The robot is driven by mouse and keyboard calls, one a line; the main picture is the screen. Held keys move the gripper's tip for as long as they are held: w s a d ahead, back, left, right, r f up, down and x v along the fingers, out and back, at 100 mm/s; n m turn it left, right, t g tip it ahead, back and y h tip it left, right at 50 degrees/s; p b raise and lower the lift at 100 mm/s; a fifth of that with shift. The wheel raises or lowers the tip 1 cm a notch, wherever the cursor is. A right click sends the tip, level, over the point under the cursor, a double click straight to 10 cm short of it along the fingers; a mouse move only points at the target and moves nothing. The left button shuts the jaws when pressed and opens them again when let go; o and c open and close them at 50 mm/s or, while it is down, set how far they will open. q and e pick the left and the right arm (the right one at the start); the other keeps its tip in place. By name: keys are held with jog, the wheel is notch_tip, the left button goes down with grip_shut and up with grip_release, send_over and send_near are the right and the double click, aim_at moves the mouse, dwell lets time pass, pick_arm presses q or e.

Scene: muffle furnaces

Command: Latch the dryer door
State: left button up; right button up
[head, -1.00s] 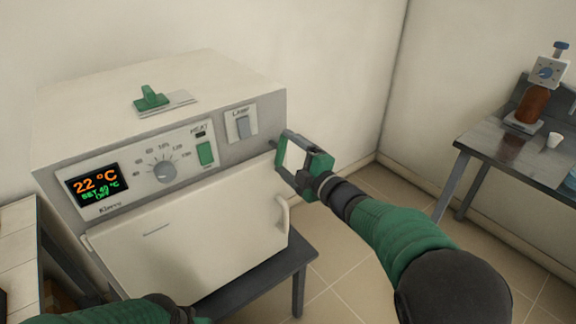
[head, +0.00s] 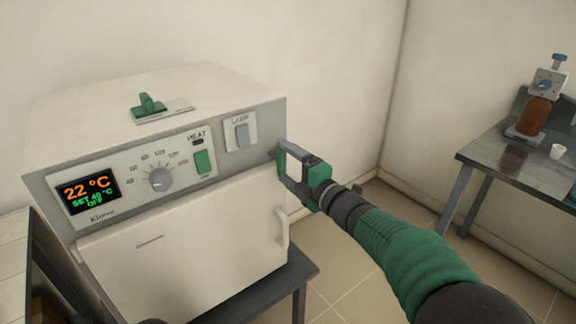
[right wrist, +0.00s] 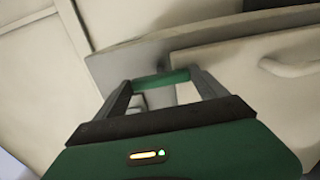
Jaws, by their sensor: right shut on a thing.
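The dryer (head: 150,90) is a pale box with a grey control panel. Its white door (head: 185,235) is below the panel, swung to or nearly so; I cannot tell whether a gap remains. The door's curved handle (head: 283,228) is at its right edge and also shows in the right wrist view (right wrist: 290,68). My right gripper (head: 281,155) is at the panel's right end, above the door's upper right corner. My left gripper is out of view.
The panel has a lit display (head: 88,195), a dial (head: 160,180) and a green switch (head: 203,162). A green-handled item (head: 150,105) lies on top. A dark stand (head: 290,280) carries the dryer. A bench (head: 500,160) with a brown bottle (head: 534,115) stands right.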

jog(key=o, duration=1.3)
jog(key=shift+a+f, duration=0.15)
jog(key=shift+s, duration=0.1)
jog(key=v, duration=1.6)
jog(key=shift+s+d+p, duration=0.25)
jog(key=shift+d+p, duration=0.05)
jog(key=shift+p, duration=0.1)
